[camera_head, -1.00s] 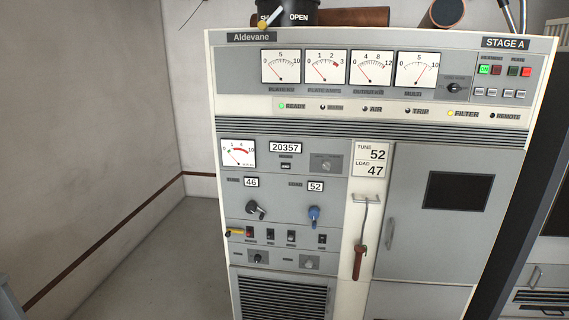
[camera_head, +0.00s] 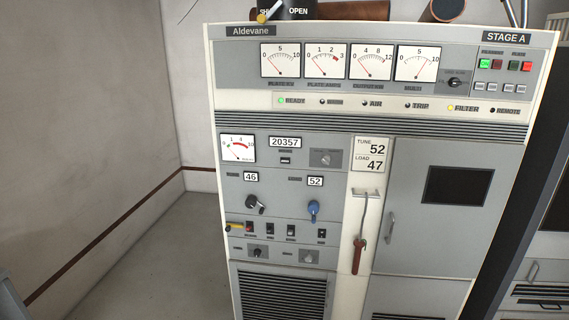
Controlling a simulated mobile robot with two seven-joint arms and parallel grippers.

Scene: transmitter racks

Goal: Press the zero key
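The grey and cream transmitter cabinet (camera_head: 230,80), marked Aldevane and STAGE A, stands in front of me. A counter window (camera_head: 285,142) on its left panel reads 20357. A small dark key (camera_head: 285,160) with a light edge sits just below that window, under a label too small to read. I cannot tell from the lettering whether it is the zero key. Other small switches (camera_head: 270,229) sit in a row lower on the same panel, with labels also unreadable. Neither of my grippers shows in the view.
A blue knob (camera_head: 313,211) and a black knob (camera_head: 255,204) stick out below the key. A red-handled lever (camera_head: 359,256) hangs right of the panel. The floor (camera_head: 170,255) left of the cabinet is clear. A dark rack stands at the right.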

